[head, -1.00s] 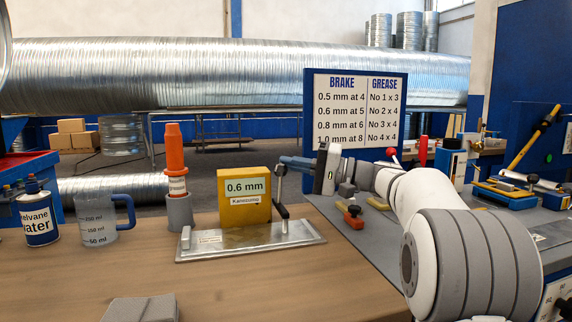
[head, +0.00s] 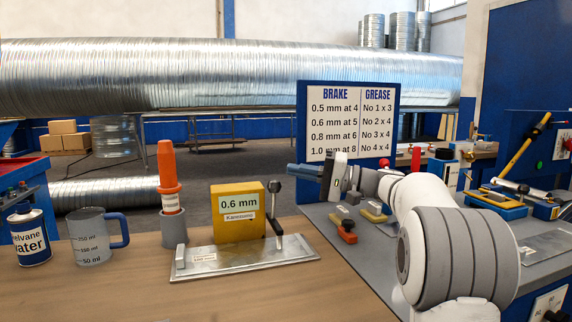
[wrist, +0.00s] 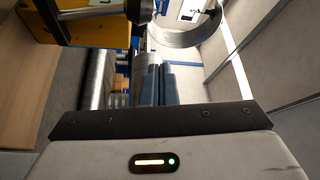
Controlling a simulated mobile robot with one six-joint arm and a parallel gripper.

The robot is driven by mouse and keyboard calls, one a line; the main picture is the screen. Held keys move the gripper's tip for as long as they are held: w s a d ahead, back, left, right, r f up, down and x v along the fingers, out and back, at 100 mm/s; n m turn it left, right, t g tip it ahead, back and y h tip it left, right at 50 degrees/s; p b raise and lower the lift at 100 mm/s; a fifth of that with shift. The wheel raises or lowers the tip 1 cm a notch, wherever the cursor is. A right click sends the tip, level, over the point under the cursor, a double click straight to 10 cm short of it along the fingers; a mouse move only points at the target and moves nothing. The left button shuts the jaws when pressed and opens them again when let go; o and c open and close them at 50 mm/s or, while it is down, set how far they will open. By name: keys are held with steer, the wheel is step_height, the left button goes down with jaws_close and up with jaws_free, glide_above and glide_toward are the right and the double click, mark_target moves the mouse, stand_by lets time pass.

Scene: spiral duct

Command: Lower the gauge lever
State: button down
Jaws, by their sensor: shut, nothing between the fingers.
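The gauge (head: 238,215) is a yellow block marked 0.6 mm on a metal base plate (head: 205,264), on the wooden bench. Its lever (head: 276,205) stands steeply at the block's right side, with a dark knob (head: 275,187) on top. In the wrist view the yellow block (wrist: 85,22) fills the upper left, and a dark part, seemingly the knob (wrist: 140,10), is at the top edge. My gripper (head: 292,170) points left, just right of and above the knob in the head view, apparently clear of it. Its blue fingers (wrist: 160,85) are shut and empty.
Left of the gauge stand an orange tube (head: 168,180) in a grey holder, a measuring jug (head: 92,237) and a water can (head: 29,235). A brake and grease chart (head: 348,120) stands behind my gripper. Orange-handled and yellow items (head: 345,230) lie right of the gauge.

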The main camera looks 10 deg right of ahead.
steer(key=f+p+v, duration=0.1)
steer(key=v, duration=0.5)
steer(key=shift+w+d, duration=0.2)
steer(key=s+a+r+m+g+h+p, duration=0.15)
steer(key=s+a+g+h+p, duration=0.25)
steer(key=s+a+h+p, duration=0.75)
steer(key=s+d+n+h+p, duration=0.1)
steer(key=s+d+h+p, duration=0.2)
steer(key=s+p, duration=0.5)
steer(key=s+d+n+h+p, duration=0.1)
steer(key=s+d+h+p, duration=0.3)
steer(key=s+p, duration=0.5)
steer(key=s, duration=0.3)
steer(key=shift+s+r+n, duration=0.25)
steer(key=shift+n, duration=0.1)
steer(key=shift+d, duration=0.1)
